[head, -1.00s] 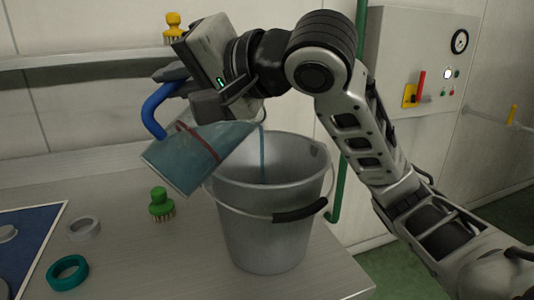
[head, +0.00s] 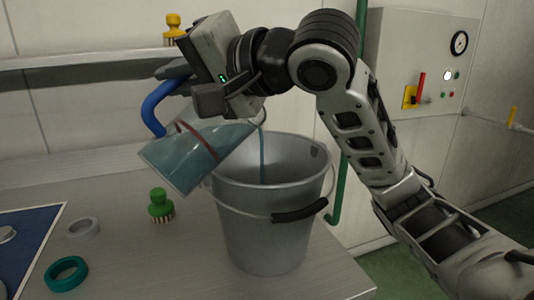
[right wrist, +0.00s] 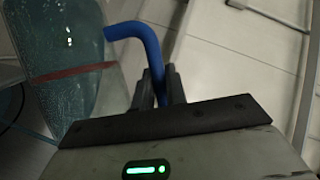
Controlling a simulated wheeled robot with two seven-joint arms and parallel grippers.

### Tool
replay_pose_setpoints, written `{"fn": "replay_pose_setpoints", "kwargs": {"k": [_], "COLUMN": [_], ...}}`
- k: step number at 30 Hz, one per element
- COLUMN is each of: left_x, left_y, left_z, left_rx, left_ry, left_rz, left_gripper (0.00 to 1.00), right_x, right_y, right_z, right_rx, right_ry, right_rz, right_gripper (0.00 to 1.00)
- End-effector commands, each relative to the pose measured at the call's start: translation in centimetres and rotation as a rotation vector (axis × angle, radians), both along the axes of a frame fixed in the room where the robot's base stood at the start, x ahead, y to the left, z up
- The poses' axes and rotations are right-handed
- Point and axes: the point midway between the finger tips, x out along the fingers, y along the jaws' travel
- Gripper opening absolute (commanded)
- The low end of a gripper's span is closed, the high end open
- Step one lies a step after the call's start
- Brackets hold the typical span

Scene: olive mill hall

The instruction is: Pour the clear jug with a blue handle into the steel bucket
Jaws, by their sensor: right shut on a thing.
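The clear jug (head: 190,155) with a blue handle (head: 156,107) is tilted over the left rim of the steel bucket (head: 262,225). It holds bluish liquid, and a red band runs round its wall. A thin stream falls from its lip into the bucket, which stands upright on the counter. My right gripper (head: 185,76) is shut on the jug's handle. In the right wrist view the gripper's fingers (right wrist: 159,88) close around the blue handle (right wrist: 140,40), with the jug wall (right wrist: 70,55) at the left. My left gripper is not in view.
A green brush (head: 160,206), a grey ring (head: 83,227) and a teal ring (head: 66,273) lie on the counter left of the bucket. A blue mat (head: 30,240) is at far left. A yellow brush (head: 173,28) stands on the back ledge. A green pipe (head: 340,190) rises behind the bucket.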

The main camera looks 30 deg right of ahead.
Motion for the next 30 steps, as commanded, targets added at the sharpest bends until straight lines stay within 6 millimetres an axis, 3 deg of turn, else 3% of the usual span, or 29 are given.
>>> {"fn": "replay_pose_setpoints", "kwargs": {"k": [30], "left_x": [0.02], "left_y": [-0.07], "left_z": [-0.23], "left_rx": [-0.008], "left_ry": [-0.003], "left_rz": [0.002], "left_gripper": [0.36], "right_x": [0.01], "right_y": [-0.28], "right_z": [0.29], "right_rx": [0.035], "right_ry": [-0.001], "right_rz": [0.0], "right_gripper": [0.0]}}
